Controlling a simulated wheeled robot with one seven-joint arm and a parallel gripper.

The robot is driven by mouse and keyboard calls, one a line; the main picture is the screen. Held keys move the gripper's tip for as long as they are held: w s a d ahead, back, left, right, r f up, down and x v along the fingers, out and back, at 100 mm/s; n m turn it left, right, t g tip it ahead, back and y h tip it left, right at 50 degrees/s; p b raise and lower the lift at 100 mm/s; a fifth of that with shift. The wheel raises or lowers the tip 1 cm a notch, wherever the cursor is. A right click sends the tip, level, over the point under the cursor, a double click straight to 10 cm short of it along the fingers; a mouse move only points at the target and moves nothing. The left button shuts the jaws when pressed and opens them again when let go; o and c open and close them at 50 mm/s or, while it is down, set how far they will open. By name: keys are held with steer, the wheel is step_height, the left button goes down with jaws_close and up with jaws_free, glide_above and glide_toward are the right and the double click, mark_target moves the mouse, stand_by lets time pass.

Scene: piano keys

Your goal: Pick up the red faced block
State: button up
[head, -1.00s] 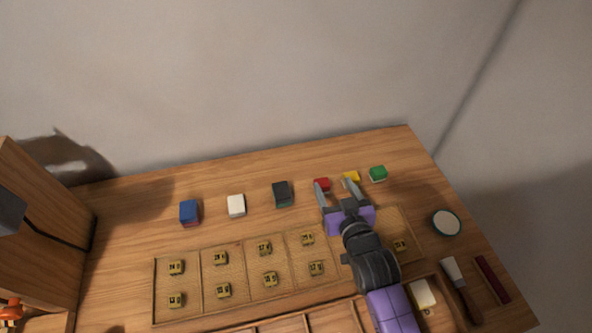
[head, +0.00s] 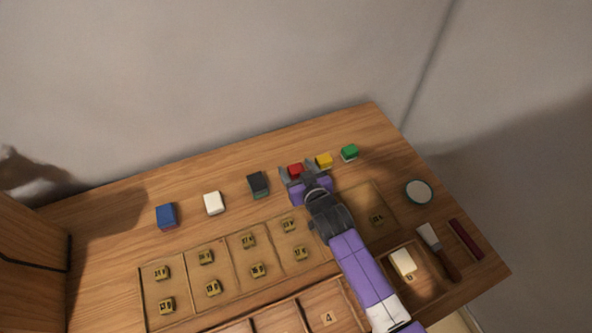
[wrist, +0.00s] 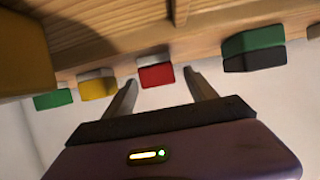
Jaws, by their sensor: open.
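The red-faced block (head: 295,170) lies on the wooden table in the back row, between the black-and-green block and the yellow block. In the wrist view its red face (wrist: 156,76) shows under a white layer. My gripper (head: 298,172) is open, with one finger on either side of the red-faced block in the head view. In the wrist view the block appears between the fingertips of my gripper (wrist: 161,80). I cannot tell how far the fingers reach along its sides or how high they are.
The yellow block (head: 324,160) is close on the right, with the green block (head: 349,152) beyond it. The black-and-green block (head: 258,184) stands left, then white (head: 214,203) and blue (head: 166,215) blocks. A compartment tray (head: 220,272) with numbered pieces lies in front.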

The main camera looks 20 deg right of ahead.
steer(key=shift+w+f, duration=0.15)
steer(key=shift+w, duration=0.05)
steer(key=shift+c, duration=0.4)
steer(key=c, duration=1.3)
steer(key=shift+c, duration=0.2)
